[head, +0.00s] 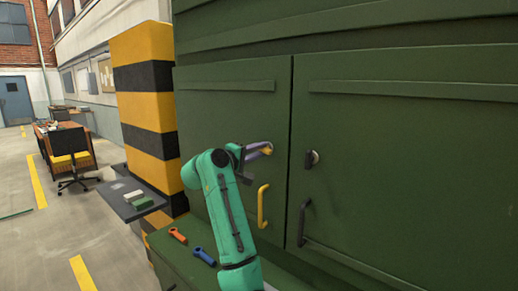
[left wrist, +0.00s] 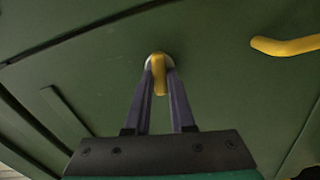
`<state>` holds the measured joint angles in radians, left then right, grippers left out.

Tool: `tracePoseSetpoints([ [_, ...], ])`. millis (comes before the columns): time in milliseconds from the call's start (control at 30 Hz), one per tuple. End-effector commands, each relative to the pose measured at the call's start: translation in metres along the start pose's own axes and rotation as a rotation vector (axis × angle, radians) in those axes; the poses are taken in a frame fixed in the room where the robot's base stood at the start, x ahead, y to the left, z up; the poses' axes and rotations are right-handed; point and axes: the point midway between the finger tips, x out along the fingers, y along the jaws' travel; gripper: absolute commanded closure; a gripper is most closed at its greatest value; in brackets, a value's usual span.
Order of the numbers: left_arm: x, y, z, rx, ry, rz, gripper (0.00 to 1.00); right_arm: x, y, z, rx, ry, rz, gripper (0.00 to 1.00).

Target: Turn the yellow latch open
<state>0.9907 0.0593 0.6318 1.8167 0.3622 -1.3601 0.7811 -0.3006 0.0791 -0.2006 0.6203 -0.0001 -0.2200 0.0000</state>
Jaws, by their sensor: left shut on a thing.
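The yellow latch (left wrist: 160,78) sits on a round pale base on the green cabinet door. In the left wrist view, my left gripper (left wrist: 159,72) has its two fingers on either side of the latch, shut on it. In the head view my left gripper (head: 268,149) reaches the left door, and a little of the yellow latch (head: 266,150) shows at its fingertips. My right gripper is not in view.
A yellow handle (head: 262,207) is on the left door below the latch. The right door has a dark latch (head: 312,158) and a dark handle (head: 303,223). An orange tool (head: 178,236) and a blue tool (head: 204,256) lie on the green ledge below. A striped pillar (head: 147,110) stands left.

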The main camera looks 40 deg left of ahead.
Motion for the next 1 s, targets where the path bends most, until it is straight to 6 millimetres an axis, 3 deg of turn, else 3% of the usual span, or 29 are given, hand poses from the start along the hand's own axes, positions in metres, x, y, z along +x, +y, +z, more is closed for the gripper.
tracePoseSetpoints([
  [667,-0.0002,-0.0008,-0.0004,-0.079,0.002,-0.001,1.0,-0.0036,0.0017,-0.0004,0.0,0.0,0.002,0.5],
  [700,-0.0002,-0.0008,-0.0004,-0.079,0.002,-0.001,0.74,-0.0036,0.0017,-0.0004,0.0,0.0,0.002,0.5],
  [767,-0.0002,-0.0008,-0.0004,-0.079,0.002,-0.001,0.51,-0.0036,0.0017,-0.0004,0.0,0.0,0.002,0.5],
  [1000,-0.0001,-0.0007,-0.0002,-0.079,0.001,0.0,0.5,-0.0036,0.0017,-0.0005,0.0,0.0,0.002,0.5],
])
